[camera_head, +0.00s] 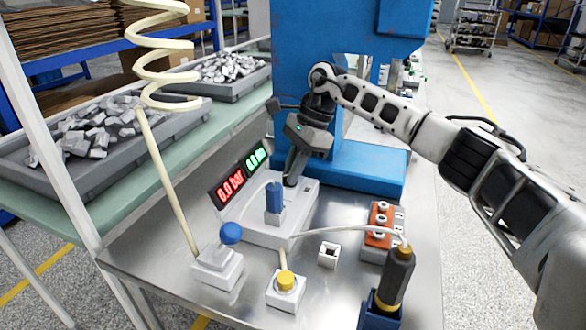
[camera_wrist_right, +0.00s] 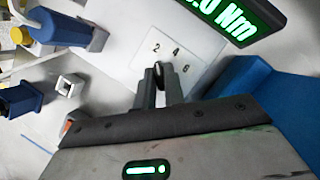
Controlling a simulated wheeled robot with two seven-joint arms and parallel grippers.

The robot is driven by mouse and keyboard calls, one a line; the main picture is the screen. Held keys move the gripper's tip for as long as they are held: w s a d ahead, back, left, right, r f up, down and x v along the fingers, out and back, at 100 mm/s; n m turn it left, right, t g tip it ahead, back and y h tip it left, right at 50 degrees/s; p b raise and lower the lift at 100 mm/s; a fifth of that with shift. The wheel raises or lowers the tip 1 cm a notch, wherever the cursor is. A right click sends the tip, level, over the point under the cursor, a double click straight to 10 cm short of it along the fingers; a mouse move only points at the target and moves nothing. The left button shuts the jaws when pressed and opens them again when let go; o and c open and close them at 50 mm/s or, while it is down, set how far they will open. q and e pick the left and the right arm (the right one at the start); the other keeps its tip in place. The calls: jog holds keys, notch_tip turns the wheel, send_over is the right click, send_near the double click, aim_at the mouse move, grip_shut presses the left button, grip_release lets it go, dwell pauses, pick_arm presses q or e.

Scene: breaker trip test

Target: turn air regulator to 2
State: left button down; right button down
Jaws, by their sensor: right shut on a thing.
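The air regulator is a dark knob (camera_wrist_right: 158,70) on a white panel (camera_wrist_right: 198,42) with the marks 2, 4 and 6 in the right wrist view. My right gripper (camera_wrist_right: 159,84) is shut on this knob, one finger on each side. In the head view my right gripper (camera_head: 292,178) reaches down to the back of the white unit (camera_head: 309,195) and hides the knob. The knob's pointer direction cannot be made out. The red display (camera_head: 230,186) reads 0.0 bar. My left gripper is not in view.
A green display (camera_head: 256,156) stands beside the red one. A blue post (camera_head: 274,196), a blue-ball lever (camera_head: 230,233), a yellow button (camera_head: 286,281), a small white socket (camera_head: 328,255), a red block (camera_head: 381,216) and a black-yellow driver (camera_head: 396,275) stand nearby. A blue press frame (camera_head: 355,165) stands behind.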

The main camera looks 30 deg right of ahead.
aim_at(285, 175)
jog(key=shift+r, duration=0.1)
jog(key=c, duration=1.5)
grip_release()
notch_tip(285, 175, up, 3)
jog(key=shift+f+b, duration=0.1)
jog(key=shift+b, duration=0.2)
jog(key=s+a+r, duration=0.2)
jog(key=s+r, duration=0.1)
jog(key=s, duration=0.1)
jog(key=s+a+r+b, duration=0.1)
jog(key=s+a+r, duration=0.1)
jog(key=s+r, duration=0.1)
jog(key=s+a+r+b, duration=0.1)
jog(key=s+a+r, duration=0.1)
jog(key=s+r, duration=0.2)
jog(key=shift+s+a+r, duration=0.1)
jog(key=shift+s, duration=0.7)
